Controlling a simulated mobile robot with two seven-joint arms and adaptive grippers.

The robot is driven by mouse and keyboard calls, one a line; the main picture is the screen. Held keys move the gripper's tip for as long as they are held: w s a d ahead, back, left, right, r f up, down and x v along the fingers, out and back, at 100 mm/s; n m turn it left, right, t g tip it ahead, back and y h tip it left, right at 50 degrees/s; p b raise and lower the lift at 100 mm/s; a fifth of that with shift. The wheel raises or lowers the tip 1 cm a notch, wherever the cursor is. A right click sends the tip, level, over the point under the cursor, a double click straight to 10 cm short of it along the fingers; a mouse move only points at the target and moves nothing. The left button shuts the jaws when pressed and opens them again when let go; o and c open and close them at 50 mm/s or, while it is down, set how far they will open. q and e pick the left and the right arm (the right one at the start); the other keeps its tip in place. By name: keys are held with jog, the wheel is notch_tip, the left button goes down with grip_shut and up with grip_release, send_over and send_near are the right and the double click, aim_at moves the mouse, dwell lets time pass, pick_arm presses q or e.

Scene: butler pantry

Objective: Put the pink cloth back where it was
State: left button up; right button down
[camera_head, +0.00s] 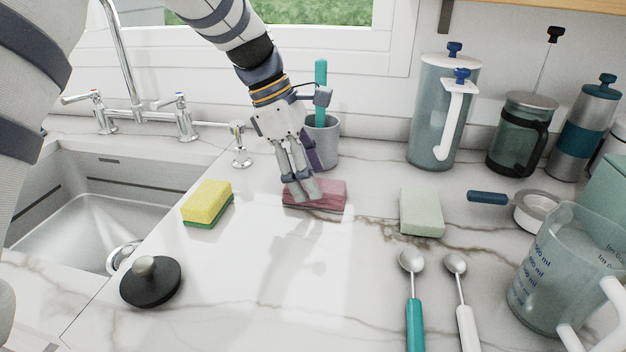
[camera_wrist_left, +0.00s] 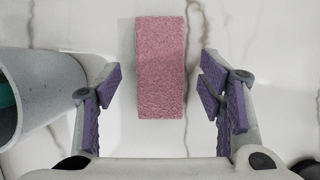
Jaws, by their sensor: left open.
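The pink cloth (camera_head: 328,197) is a folded, fuzzy block lying flat on the marble counter near the middle of the head view. In the left wrist view the cloth (camera_wrist_left: 161,66) lies lengthwise between the fingers, with gaps on both sides. My left gripper (camera_head: 305,191) is open, pointing down at the left part of the cloth and hiding some of it. In the left wrist view the fingers (camera_wrist_left: 164,95) stand apart, with nothing between their pads touching them. My right gripper is not in view.
A grey cup (camera_head: 324,143) with a teal handle stands just behind the cloth. A yellow-green sponge (camera_head: 207,203) lies left, by the sink (camera_head: 70,205); a pale green block (camera_head: 421,212) lies right. Two spoons (camera_head: 414,300) and a black stopper (camera_head: 150,282) lie nearer. The front middle counter is clear.

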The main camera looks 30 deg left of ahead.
pick_arm(q)
jog(key=v, duration=1)
jog(key=shift+r, duration=0.25)
